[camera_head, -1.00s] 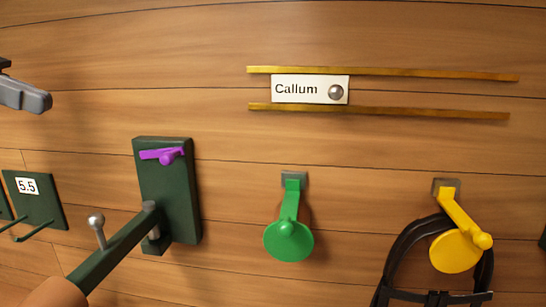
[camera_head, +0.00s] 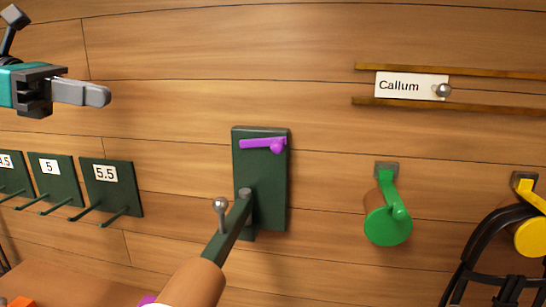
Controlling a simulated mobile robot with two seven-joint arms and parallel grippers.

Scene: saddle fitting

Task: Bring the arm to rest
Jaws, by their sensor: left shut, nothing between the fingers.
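My left gripper (camera_head: 82,93) reaches in from the left edge at the upper left, in front of the wooden wall. Its grey fingers are together, with nothing held between them. It is apart from the wall fittings, above the numbered plates. My right gripper does not show.
A dark green bracket (camera_head: 272,192) with a purple lever (camera_head: 263,145) and a projecting arm stands in the middle. Numbered plates (camera_head: 110,172) with pegs are below my gripper. A green hook (camera_head: 388,222), a black strap (camera_head: 478,255) on a yellow hook and a "Callum" card (camera_head: 405,86) are at right.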

